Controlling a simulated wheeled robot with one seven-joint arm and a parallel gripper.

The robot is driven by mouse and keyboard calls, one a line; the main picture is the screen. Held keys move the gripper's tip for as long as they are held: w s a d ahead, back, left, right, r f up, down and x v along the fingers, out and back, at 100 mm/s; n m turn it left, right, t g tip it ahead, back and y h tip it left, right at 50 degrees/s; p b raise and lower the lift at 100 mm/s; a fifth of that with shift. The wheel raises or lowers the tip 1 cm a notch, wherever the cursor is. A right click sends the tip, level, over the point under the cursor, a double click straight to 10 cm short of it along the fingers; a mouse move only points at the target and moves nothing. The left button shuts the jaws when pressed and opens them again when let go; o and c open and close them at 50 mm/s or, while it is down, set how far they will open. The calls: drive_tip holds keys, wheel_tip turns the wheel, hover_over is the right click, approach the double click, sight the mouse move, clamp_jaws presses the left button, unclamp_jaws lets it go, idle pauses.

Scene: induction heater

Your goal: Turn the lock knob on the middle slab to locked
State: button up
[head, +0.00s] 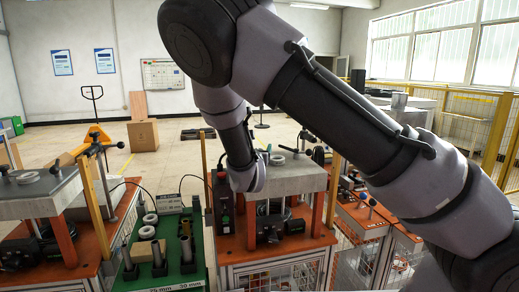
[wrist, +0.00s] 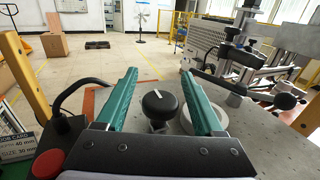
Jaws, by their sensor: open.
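The black lock knob (wrist: 158,104) stands on the middle slab (wrist: 255,140) in the wrist view. It has a round top with a short white line, tilted slightly from straight away. My gripper (wrist: 159,72) is open, its two teal fingers on the left and right of the knob with gaps on both sides. I cannot tell how far above the slab the fingers are. In the head view the grey slab (head: 300,180) lies on the middle station, and my arm comes down at its left end; I cannot make out the knob there.
A white ring (wrist: 218,117) lies on the slab beside the right finger. A red button (wrist: 48,163) is at the lower left. Clamp hardware (wrist: 235,55) stands at the right. In the head view, another slab station (head: 35,190) and a green parts tray (head: 170,275) are to the left.

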clamp_jaws()
